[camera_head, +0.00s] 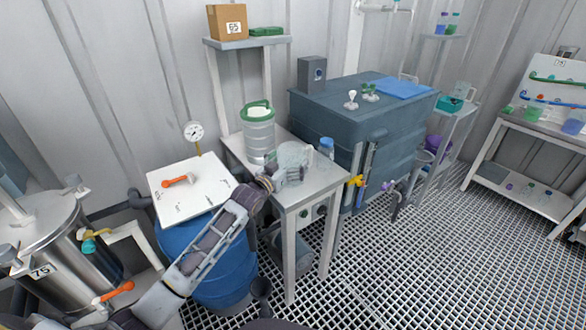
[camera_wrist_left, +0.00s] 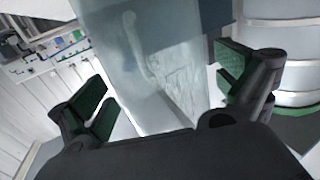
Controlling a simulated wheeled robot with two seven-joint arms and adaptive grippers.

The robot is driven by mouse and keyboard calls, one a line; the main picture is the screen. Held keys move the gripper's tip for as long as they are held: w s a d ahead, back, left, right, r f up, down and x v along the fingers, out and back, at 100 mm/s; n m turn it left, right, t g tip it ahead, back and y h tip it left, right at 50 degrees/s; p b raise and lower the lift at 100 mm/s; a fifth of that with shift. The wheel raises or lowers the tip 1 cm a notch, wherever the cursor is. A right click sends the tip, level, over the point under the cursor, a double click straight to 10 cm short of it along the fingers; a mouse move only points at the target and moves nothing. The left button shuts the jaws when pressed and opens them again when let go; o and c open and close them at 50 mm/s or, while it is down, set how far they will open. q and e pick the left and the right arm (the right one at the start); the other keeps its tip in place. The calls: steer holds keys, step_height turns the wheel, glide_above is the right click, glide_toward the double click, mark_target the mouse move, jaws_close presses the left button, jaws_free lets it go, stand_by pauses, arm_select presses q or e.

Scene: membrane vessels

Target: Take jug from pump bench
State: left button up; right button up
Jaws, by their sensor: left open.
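The jug (camera_head: 295,158) is a clear, pale vessel standing upright on the grey pump bench (camera_head: 318,183), near its front edge. In the left wrist view the jug (camera_wrist_left: 150,55) fills the middle, with its handle showing through the wall. My left gripper (camera_head: 272,176) is at the jug's near left side. Its green-padded fingers are open, one on each side of the jug in the left wrist view (camera_wrist_left: 165,88), with gaps visible between pads and jug. The fingertips are partly hard to make out in the head view. My right gripper is not in view.
A ribbed canister with a green lid (camera_head: 258,130) stands behind the jug, close to a finger in the wrist view. A blue barrel (camera_head: 222,262) with a white board (camera_head: 205,195) is below my left arm. Grating floor lies clear at right.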

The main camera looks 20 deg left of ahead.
arm_select(q)
steer(key=shift+w+d, duration=0.15)
steer(key=shift+w, duration=0.45)
steer(key=shift+w+d, duration=0.1)
steer(key=shift+w, duration=0.1)
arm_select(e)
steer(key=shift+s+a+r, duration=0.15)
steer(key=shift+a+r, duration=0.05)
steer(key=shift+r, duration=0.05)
arm_select(q)
steer(key=c, duration=1)
steer(key=shift+r, duration=0.1)
steer(key=shift+r, duration=0.45)
step_height(320, 180, up, 9)
steer(key=p, duration=0.1)
steer(key=shift+p, duration=0.3)
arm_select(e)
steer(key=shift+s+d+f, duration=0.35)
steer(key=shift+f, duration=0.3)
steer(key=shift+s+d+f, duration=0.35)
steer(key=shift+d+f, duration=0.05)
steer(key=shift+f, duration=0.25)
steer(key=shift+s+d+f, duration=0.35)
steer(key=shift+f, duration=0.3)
